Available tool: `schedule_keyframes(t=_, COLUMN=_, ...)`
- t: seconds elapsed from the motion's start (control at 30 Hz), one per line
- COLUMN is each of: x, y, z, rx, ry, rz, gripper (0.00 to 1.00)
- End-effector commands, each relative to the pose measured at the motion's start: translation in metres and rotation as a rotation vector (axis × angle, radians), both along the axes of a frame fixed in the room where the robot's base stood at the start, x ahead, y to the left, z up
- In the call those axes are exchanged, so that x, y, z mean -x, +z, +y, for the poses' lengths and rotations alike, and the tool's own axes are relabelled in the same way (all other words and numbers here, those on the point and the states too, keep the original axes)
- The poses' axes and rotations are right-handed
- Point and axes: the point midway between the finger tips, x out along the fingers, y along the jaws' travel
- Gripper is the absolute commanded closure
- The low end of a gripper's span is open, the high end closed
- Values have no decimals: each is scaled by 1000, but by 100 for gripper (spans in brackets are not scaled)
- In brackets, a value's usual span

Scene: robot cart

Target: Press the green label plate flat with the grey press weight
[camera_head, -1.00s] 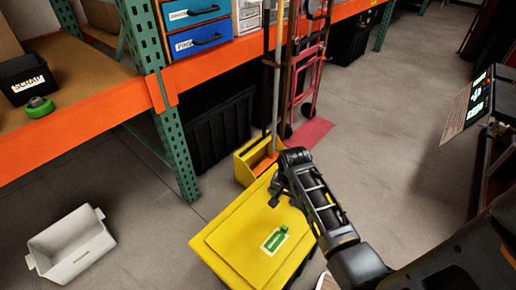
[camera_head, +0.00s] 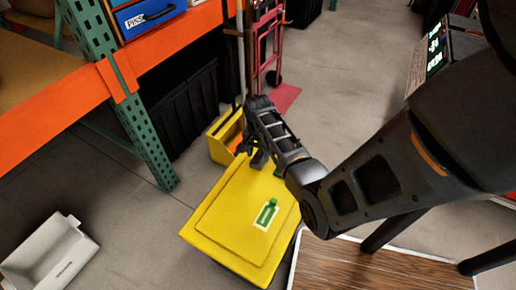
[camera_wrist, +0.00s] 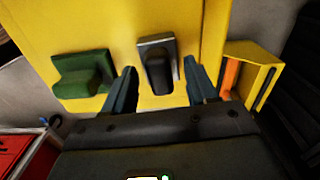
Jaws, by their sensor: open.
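The green label plate (camera_head: 267,213) sits on a pale patch on the yellow cart top (camera_head: 225,215). The grey press weight (camera_wrist: 146,46), a grey block with a black grip, shows in the wrist view beyond and between my fingertips. My gripper (camera_wrist: 163,85) is open and empty, with a finger on each side of the grip's line.
A yellow bin (camera_head: 222,147) with something orange inside adjoins the cart's far end. An orange and green shelf rack (camera_head: 150,125) stands at the left, with a black crate (camera_head: 185,115) beneath. A white bin (camera_head: 62,250) is on the floor at lower left.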

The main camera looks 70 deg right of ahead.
Motion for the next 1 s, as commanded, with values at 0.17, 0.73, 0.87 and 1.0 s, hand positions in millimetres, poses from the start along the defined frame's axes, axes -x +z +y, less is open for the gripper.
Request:
schedule_keyframes(t=0.17, x=0, y=-6, z=0, rx=0, ry=0, rz=0, gripper=43)
schedule_keyframes(t=0.73, x=0, y=-6, z=0, rx=0, ry=1, rz=0, gripper=78)
schedule_keyframes(t=0.87, x=0, y=-5, z=0, rx=0, ry=1, rz=0, gripper=90)
schedule_keyframes(t=1.0, x=0, y=-6, z=0, rx=0, ry=1, rz=0, gripper=100)
